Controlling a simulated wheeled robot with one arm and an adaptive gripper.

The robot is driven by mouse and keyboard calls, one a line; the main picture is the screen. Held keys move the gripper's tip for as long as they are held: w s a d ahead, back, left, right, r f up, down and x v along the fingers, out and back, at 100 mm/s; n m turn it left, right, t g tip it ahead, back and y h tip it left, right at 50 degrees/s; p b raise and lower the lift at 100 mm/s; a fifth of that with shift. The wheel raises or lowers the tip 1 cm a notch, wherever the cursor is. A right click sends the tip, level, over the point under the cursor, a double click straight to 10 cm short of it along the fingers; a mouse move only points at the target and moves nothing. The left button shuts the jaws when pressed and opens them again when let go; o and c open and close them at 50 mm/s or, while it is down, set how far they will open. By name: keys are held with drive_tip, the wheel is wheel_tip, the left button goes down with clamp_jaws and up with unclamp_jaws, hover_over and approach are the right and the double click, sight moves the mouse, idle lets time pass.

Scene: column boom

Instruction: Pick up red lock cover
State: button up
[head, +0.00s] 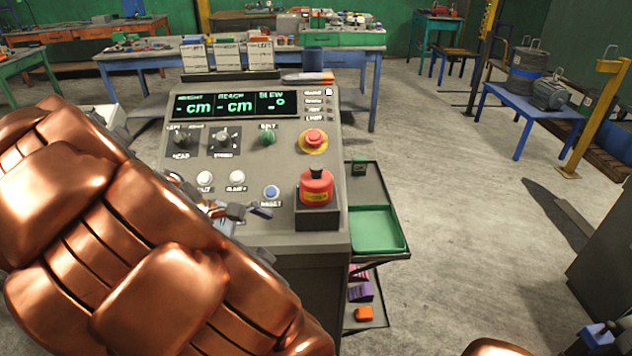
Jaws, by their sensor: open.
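A red cover (317,188) with a dark knob on top and yellowish marking on its front sits upright in a dark square holder (317,217), at the lower right of the grey control console (255,152). I take it to be the red lock cover. My large copper arm fills the left foreground and hides the console's lower left. Only small dark and metallic parts of my gripper (243,212) show past the arm, over the lower buttons. My gripper is open, left of the red cover and apart from it. Nothing shows held in it.
A red mushroom button (313,138) on a yellow ring stands behind the cover. A blue button (271,192) lies left of the holder. A side shelf with a green tray (376,229) is at the right. Open concrete floor (455,190) lies beyond, toward a blue table (520,106).

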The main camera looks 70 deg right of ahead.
drive_tip(key=w+d+n+g+h, duration=0.2)
drive_tip(key=d+n+g+h, duration=0.15)
drive_tip(key=d, duration=0.85)
drive_tip(key=n+g+h, duration=0.2)
drive_tip(key=n+h, duration=0.1)
drive_tip(key=n, duration=0.1)
approach(315, 181)
drive_tip(key=shift+y, duration=0.25)
drive_tip(key=d, duration=0.1)
drive_tip(key=d+f, duration=0.1)
drive_tip(key=d, duration=0.2)
drive_tip(key=shift+s+f+b, duration=0.35)
drive_tip(key=shift+s, duration=0.05)
drive_tip(key=p+x, duration=0.1)
drive_tip(key=x, duration=0.2)
drive_tip(key=p+x, duration=0.1)
drive_tip(key=x, duration=0.2)
drive_tip(key=shift+s+a+r, duration=0.15)
drive_tip(key=shift+r, duration=0.1)
drive_tip(key=shift+s+d+f, duration=0.15)
drive_tip(key=shift+s+d, duration=0.35)
drive_tip(key=shift+s, duration=0.05)
drive_tip(key=c, duration=1)
